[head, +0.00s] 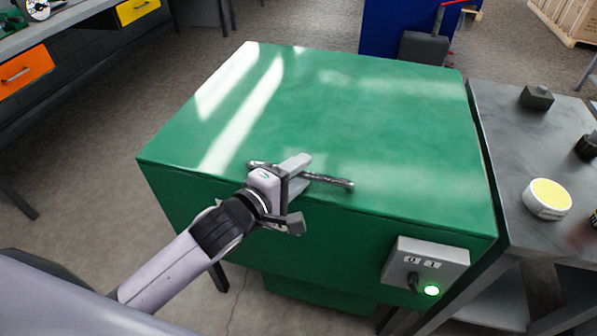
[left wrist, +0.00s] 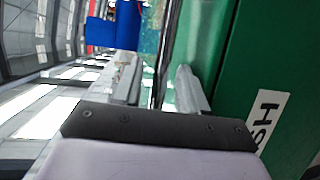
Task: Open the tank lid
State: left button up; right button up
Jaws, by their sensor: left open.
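The green tank (head: 350,115) stands in the middle of the head view, and its flat, glossy lid looks closed. A thin metal handle bar (head: 335,182) runs along the lid's front edge. My left gripper (head: 299,191) is at this bar, with one finger above it and the other lower, near the front face. In the left wrist view, the bar (left wrist: 168,55) runs between the two open fingers (left wrist: 160,88). I cannot tell whether either finger touches it. The gripper hides part of the bar. My right gripper is out of view.
A grey switch box (head: 427,262) with a knob and a lit green lamp is on the tank's front right. A grey table (head: 510,160) with a yellow-topped round tin (head: 547,198) stands close on the right. A bench with an orange drawer (head: 24,70) is at the left.

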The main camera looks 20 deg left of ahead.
pick_arm(q)
jog(key=shift+w, duration=0.15)
grip_shut()
jog(key=shift+r+p, duration=0.45)
jog(key=shift+r, duration=0.05)
jog(key=w+r+p, duration=0.3)
jog(key=w+r, duration=0.2)
jog(key=r, duration=0.6)
jog(key=w+r+g+p, duration=0.1)
jog(key=w+r+p, duration=0.2)
jog(key=r, duration=0.9)
jog(key=w+r+p, duration=0.3)
jog(key=w+r, duration=0.3)
jog(key=r, duration=0.6)
jog(key=shift+w, duration=0.35)
